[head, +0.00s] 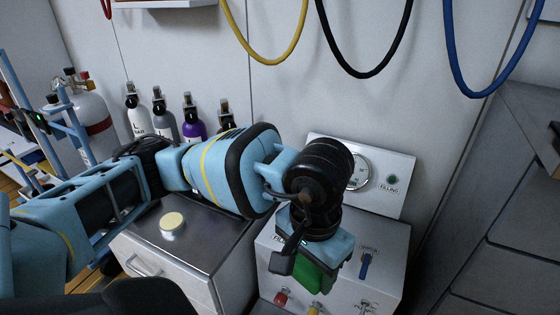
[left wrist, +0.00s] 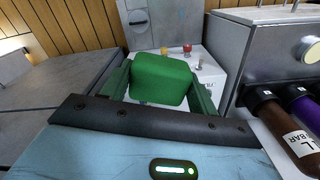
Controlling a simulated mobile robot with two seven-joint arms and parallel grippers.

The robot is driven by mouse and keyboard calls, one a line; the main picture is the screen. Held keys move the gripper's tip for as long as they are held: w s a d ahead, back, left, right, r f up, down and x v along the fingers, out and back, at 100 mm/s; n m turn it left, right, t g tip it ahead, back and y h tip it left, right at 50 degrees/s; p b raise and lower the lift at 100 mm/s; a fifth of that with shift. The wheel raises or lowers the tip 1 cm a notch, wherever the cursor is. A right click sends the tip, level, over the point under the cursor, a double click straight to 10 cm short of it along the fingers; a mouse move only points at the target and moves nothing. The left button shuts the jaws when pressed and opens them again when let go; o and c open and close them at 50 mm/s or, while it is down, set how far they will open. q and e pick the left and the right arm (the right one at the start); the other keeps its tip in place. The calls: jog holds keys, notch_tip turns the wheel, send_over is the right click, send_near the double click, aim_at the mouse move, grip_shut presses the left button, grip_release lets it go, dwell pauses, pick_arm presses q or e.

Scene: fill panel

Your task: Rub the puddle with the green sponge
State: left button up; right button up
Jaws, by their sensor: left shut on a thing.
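The green sponge (head: 316,274) is a block held in my left gripper (head: 302,262), over the front part of the panel box in the head view. In the left wrist view the sponge (left wrist: 162,78) sits between the two fingers of the left gripper (left wrist: 162,92), which is shut on it. The gripper points downward, and I cannot tell whether the sponge touches the box. I make out no puddle in either view; my arm and the sponge hide part of the box top. My right gripper is not in view.
The fill panel (head: 378,228) has a gauge (head: 358,170), a blue lever (head: 366,264) and red (head: 281,297) and yellow (head: 315,308) knobs. A grey cabinet (head: 215,262) with a pale yellow disc (head: 172,223) stands left. Several bottles (head: 193,118) line the wall; hoses (head: 368,72) hang above.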

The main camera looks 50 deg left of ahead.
pick_arm(q)
jog(key=w+a+f+n+b, duration=0.1)
jog(key=w+f, duration=0.2)
jog(key=f, duration=0.8)
jog(key=w+a+f+n+b, duration=0.2)
jog(key=w+f, duration=0.1)
jog(key=f, duration=0.9)
jog(key=s+a+f, duration=0.1)
jog(key=a+f, duration=0.1)
jog(key=f, duration=0.5)
jog(key=s+a+f+b, duration=0.1)
jog(key=s+a+f, duration=0.1)
jog(key=f, duration=0.5)
jog(key=s+a+f+b, duration=0.1)
jog(key=s+a+f, duration=0.1)
jog(key=a+f, duration=0.2)
notch_tip(320, 180, down, 3)
jog(key=shift+a+f+n, duration=0.15)
jog(key=shift+a+n, duration=0.1)
jog(key=shift+n, duration=0.05)
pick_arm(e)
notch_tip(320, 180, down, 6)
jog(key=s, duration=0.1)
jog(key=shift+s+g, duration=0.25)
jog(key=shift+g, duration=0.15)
pick_arm(q)
jog(key=shift+s, duration=0.1)
